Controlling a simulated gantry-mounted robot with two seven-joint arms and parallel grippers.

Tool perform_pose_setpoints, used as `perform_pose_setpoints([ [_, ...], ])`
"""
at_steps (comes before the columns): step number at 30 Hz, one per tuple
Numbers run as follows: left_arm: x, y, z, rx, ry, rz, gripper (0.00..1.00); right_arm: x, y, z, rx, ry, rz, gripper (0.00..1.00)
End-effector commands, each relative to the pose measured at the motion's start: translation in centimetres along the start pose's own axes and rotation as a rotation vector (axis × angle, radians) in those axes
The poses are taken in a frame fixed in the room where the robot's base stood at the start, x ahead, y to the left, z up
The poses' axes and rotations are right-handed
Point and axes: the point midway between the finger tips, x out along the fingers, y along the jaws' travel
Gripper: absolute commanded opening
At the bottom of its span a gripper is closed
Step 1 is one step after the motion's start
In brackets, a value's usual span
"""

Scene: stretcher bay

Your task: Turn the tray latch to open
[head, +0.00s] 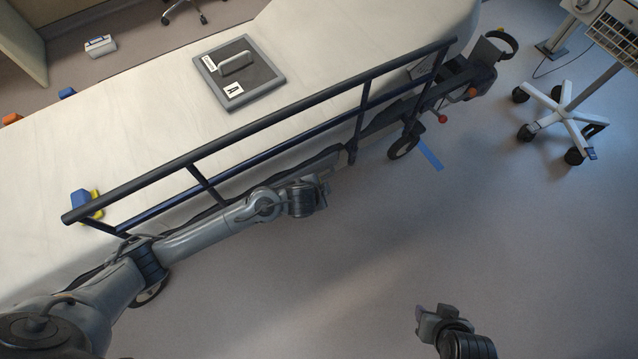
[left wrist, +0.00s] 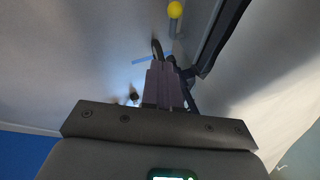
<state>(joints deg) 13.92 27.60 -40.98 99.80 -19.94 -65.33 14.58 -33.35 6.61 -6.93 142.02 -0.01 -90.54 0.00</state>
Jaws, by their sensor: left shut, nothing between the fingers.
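A dark square tray (head: 228,95) with a grey rim, a raised grey handle (head: 237,63) and white labels, one reading "A", lies on the stretcher's white top. I cannot make out a separate latch on it. My left gripper (head: 324,186) is beside the near side rail, on the floor side, apart from the tray. In the left wrist view its fingers (left wrist: 164,84) are together and empty, pointing toward the floor and a stretcher wheel. My right gripper (head: 426,316) is low in the head view over open floor; its finger gap is not clear.
The dark blue side rail (head: 270,130) runs between my left gripper and the tray. A red knob (head: 442,118) is near the stretcher's right end; a yellow ball knob (left wrist: 174,9) shows in the wrist view. A wheeled stand (head: 563,112) is at right. Floor below is clear.

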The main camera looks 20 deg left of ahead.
Motion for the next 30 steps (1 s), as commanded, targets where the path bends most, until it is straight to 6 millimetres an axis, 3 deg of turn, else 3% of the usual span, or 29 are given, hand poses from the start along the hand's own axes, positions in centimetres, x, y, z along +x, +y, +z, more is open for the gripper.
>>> perform_pose_setpoints([
  [6, 0.9, -1.5, -0.1, 0.028, -0.003, -0.027, 0.00, 0.5, 0.0, 0.1, 0.000, 0.002, 0.001, 0.43],
  [20, 1.2, -1.5, -0.1, 0.029, -0.004, -0.028, 0.00, 0.7, 0.2, 0.1, -0.007, 0.003, 0.008, 0.43],
  [26, 3.2, -1.5, 0.0, 0.028, -0.004, -0.028, 0.00, 1.8, 0.2, 0.5, -0.007, 0.004, 0.008, 0.43],
  [30, 5.7, -1.5, 0.1, 0.029, -0.004, -0.028, 0.00, 3.2, 0.2, 0.9, -0.007, 0.004, 0.007, 0.43],
])
